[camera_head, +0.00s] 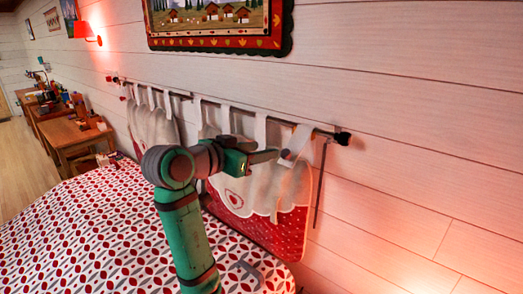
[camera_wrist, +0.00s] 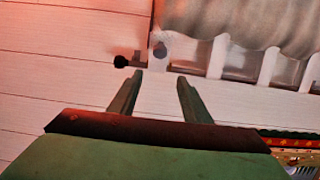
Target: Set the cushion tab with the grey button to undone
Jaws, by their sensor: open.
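The cushion (camera_head: 287,228), white above and red with dots below, hangs by white tabs from a dark rod on the wall. The tab with the grey button (camera_head: 292,150) is the rightmost one, near the rod's end. In the wrist view this tab (camera_wrist: 172,52) and its grey button (camera_wrist: 160,50) lie just beyond my fingertips. The tab appears to pass over the rod; whether it is fastened is hard to tell. My gripper (camera_head: 272,154) is open and close to this tab. In the wrist view my gripper (camera_wrist: 160,77) has nothing between its fingers.
The rod ends in a black knob (camera_head: 342,138), which is also in the wrist view (camera_wrist: 120,61). A second cushion (camera_head: 150,125) hangs farther left. A framed picture (camera_head: 215,22) is above. The bed (camera_head: 90,225) lies below, and wooden desks (camera_head: 75,137) stand at the far left.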

